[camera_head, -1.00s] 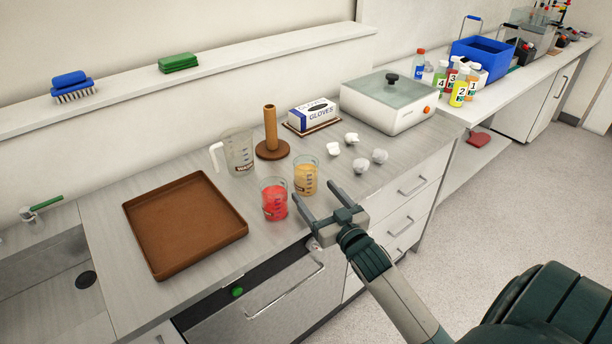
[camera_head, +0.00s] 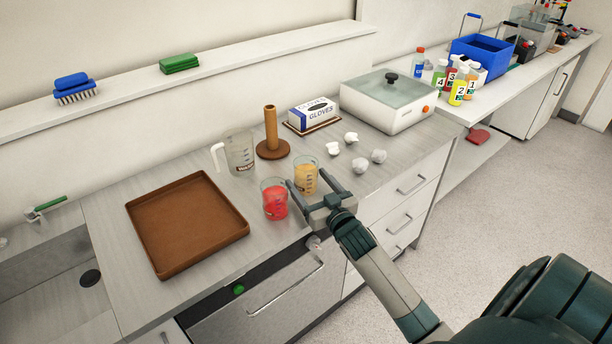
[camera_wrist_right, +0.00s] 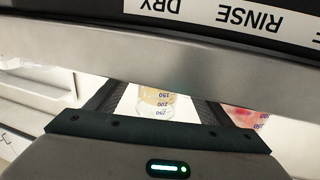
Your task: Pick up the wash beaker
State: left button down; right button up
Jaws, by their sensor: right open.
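A clear jug with a white handle (camera_head: 239,155) stands on the counter, with a small dark label too small to read surely. A beaker of red liquid (camera_head: 275,202) and a beaker of yellow-orange liquid (camera_head: 306,172) stand in front of it. My right gripper (camera_head: 310,180) is open and empty at the counter's front edge. Its fingertips point at the yellow beaker, one on either side of it in the picture; contact cannot be told. In the right wrist view the yellow beaker (camera_wrist_right: 155,103) shows between the fingers, and the red beaker (camera_wrist_right: 246,117) beside them. My left gripper is not in view.
A brown tray (camera_head: 133,222) lies left of the beakers. A wooden post on a round base (camera_head: 272,150) stands behind them. Crumpled white pieces (camera_head: 360,164), a glove box (camera_head: 312,112) and a lidded white appliance (camera_head: 385,115) stand to the right. A panel reads RINSE and DRY (camera_wrist_right: 215,12).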

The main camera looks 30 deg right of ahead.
aim_at(312, 174)
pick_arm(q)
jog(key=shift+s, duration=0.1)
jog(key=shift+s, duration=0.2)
pick_arm(e)
jog(key=c, duration=1.4)
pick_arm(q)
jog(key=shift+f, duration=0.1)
pick_arm(e)
jog(key=shift+r, duration=0.15)
